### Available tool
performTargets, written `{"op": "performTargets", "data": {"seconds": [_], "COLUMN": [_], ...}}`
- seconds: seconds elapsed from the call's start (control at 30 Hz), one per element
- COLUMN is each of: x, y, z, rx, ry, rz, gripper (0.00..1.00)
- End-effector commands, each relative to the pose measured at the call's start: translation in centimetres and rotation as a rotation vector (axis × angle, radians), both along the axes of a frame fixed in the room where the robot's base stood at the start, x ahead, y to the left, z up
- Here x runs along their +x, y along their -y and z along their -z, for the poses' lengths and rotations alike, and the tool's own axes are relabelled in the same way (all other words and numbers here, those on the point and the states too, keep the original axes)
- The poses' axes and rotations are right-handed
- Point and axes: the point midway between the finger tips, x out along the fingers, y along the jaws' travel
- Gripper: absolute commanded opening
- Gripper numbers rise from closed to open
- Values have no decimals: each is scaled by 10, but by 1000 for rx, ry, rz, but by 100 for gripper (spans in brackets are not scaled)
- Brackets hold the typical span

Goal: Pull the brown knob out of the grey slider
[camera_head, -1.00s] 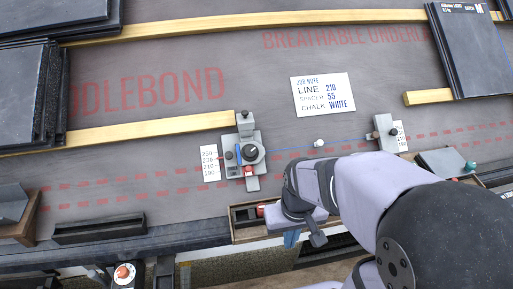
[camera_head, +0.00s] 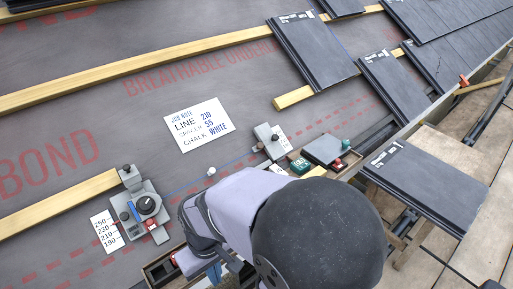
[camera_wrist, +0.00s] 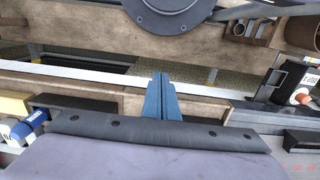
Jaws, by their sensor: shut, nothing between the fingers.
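A grey slider (camera_head: 131,179) with a small dark knob (camera_head: 126,168) on it sits at the top of the left grey fixture (camera_head: 155,218), at the end of a batten. A second grey slider (camera_head: 266,133) with a small dark knob (camera_head: 275,138) stands further right. I cannot tell which knob is the brown one. My gripper (camera_head: 215,272) is low in the head view, below and right of the left fixture and apart from both sliders. In the wrist view its blue fingers (camera_wrist: 163,97) are shut and empty, above a wooden ledge. Neither knob shows clearly in that view.
The left fixture carries a black dial (camera_head: 147,204) and a red tab (camera_head: 151,224). A job note (camera_head: 198,125) lies on the membrane.

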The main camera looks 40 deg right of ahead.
Motion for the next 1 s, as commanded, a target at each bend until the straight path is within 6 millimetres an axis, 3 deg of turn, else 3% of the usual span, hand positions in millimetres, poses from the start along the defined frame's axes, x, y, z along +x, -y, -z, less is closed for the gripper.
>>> {"op": "performTargets", "data": {"seconds": [0.43,0.47,0.6,0.67,0.83,1.0], "x": [0,0,3,7,38,96], "y": [0,0,1,1,10,43], "z": [0,0,-6,-13,-52,-85], "rx": [0,0,2,6,25,56], "ry": [0,0,2,5,30,79], "rz": [0,0,-10,-25,-106,-119], "gripper": [0,2,36,38,38,38]}}
